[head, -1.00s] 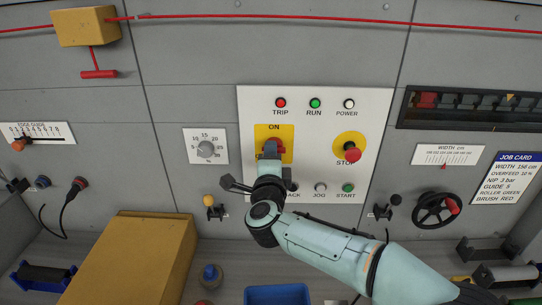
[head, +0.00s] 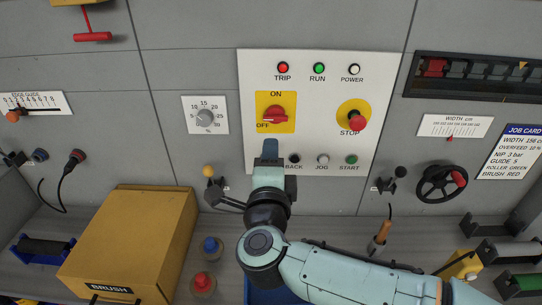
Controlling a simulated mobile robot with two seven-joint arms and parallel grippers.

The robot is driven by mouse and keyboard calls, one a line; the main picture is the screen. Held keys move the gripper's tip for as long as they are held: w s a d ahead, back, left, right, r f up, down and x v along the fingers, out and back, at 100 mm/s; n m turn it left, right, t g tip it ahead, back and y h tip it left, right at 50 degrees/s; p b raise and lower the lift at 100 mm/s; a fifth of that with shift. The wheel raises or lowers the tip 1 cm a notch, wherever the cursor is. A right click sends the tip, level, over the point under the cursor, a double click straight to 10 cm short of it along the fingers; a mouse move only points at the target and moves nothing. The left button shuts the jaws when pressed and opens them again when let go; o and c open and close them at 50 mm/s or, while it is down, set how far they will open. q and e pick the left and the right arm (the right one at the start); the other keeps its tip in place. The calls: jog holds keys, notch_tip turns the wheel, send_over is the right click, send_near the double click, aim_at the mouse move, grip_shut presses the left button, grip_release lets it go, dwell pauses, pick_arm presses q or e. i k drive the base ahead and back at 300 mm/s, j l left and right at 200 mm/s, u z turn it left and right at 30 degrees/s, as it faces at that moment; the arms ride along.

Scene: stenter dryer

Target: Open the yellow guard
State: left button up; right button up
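The yellow guard (head: 135,235) is a box-like cover at the lower left, labelled BRUSH, with a dark handle (head: 112,298) at its front bottom edge. It appears shut, and what is under it is hidden. My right gripper (head: 270,150) is in front of the lower control panel, just below the red rotary switch (head: 275,114) and apart from it. It is to the right of the guard and well clear of it. I see nothing held, but whether its fingers are open is unclear. My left gripper is not in view.
The panel (head: 330,75) has a red stop button (head: 356,122) and several small buttons. A blue-capped bottle (head: 211,248) and a red-topped one (head: 202,282) stand right of the guard. A blue bin (head: 258,297) is partly behind my arm. A black handwheel (head: 440,184) is at right.

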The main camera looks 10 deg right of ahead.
aim_at(120, 256)
jog(key=k+j, duration=0.2)
jog(key=k, duration=0.3)
jog(key=k+j, duration=0.2)
jog(key=k, duration=0.25)
